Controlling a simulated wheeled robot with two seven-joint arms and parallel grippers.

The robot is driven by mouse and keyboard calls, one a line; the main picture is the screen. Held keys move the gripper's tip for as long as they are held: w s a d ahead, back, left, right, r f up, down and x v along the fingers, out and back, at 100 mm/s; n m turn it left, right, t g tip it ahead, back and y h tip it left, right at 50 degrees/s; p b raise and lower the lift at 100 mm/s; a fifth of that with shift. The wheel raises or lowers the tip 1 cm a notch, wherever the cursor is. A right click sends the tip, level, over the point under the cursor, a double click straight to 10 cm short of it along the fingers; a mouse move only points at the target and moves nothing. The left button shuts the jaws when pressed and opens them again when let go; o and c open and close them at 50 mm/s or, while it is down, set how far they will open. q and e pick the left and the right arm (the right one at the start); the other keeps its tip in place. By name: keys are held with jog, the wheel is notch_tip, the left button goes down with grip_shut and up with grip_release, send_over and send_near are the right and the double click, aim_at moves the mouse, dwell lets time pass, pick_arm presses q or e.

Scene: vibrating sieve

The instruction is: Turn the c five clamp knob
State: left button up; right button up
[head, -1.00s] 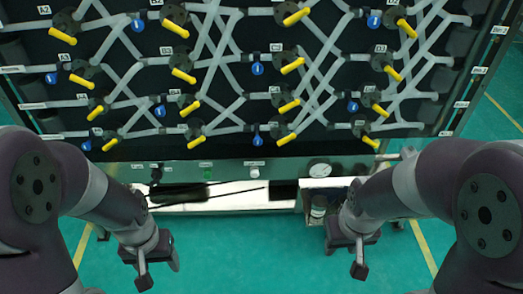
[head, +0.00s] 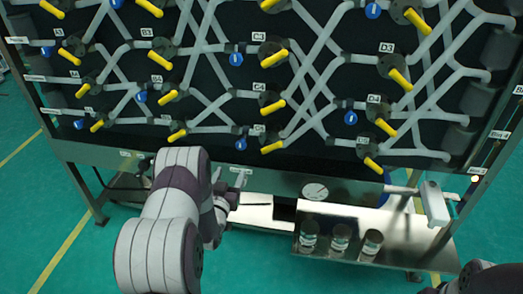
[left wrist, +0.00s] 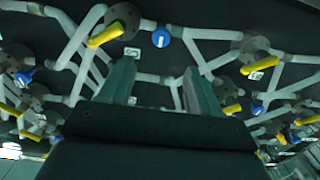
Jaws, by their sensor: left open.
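The C5 clamp knob (head: 272,147) is a yellow handle in the bottom row of the black panel, just below its small C5 label (head: 259,127). It points down and to the left. My left gripper (head: 231,183) is open and empty, below and to the left of this knob and apart from it. In the left wrist view the two green fingers (left wrist: 160,88) stand wide apart with nothing between them. A yellow handle (left wrist: 106,35) shows above the left finger there; I cannot tell which knob it is.
More yellow handles, such as C4 (head: 269,108), and blue knobs (head: 241,143) crowd the panel among grey tubes. Three jars (head: 340,238) stand on the shelf below. A white box (head: 434,204) juts out at the right.

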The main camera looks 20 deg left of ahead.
aim_at(240, 146)
pick_arm(q)
jog(key=x, duration=0.8)
jog(key=b+x, duration=0.1)
jog(key=x, duration=0.3)
jog(key=shift+w+r, duration=0.3)
jog(key=shift+a, duration=0.1)
jog(key=c, duration=1)
